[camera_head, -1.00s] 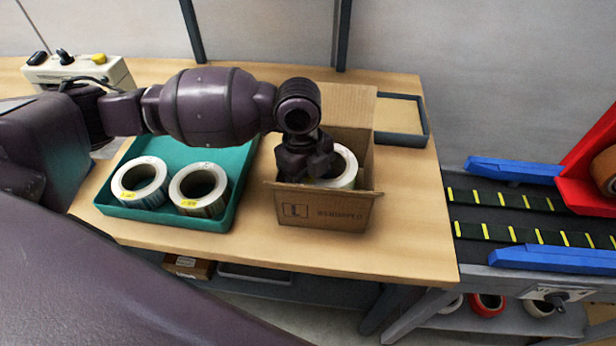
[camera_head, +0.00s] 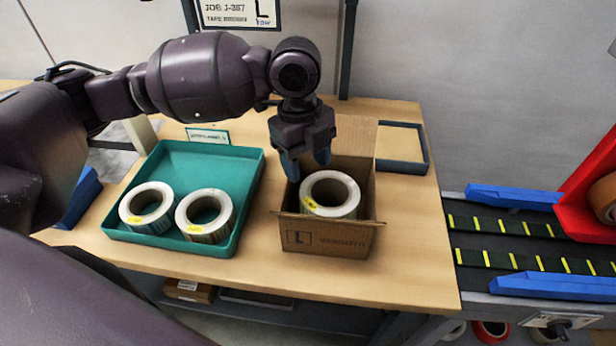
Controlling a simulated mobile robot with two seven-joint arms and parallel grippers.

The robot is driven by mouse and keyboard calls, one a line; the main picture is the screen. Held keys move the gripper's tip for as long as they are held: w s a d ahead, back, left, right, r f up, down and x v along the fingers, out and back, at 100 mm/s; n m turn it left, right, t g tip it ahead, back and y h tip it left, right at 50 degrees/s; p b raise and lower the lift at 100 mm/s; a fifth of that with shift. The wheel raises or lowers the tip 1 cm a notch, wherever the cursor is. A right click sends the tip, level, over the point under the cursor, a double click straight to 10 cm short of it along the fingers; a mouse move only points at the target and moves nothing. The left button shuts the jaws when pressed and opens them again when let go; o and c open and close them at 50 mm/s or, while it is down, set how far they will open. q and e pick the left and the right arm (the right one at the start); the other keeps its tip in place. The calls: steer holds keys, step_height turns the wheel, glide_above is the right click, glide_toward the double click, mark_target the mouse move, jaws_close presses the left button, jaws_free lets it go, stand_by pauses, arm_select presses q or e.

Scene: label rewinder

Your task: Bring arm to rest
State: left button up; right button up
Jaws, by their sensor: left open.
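My left gripper (camera_head: 307,172) hangs just above the back left part of an open cardboard box (camera_head: 330,236), fingers pointing down. Its fingers are apart with nothing between them. A white label roll (camera_head: 330,194) sits inside the box, in front and to the right of the fingers. My left arm (camera_head: 200,78) reaches in from the left, over the back of the table. My right gripper is not in view.
A teal tray (camera_head: 250,190) with two label rolls (camera_head: 147,207) stands left of the box on the wooden table (camera_head: 420,262). A dark empty frame tray (camera_head: 425,150) lies behind right. A conveyor (camera_head: 520,238) with blue rails runs at the right.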

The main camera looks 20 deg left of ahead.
arm_select(q)
steer(key=shift+a+r, duration=0.1)
steer(key=shift+r, duration=0.5)
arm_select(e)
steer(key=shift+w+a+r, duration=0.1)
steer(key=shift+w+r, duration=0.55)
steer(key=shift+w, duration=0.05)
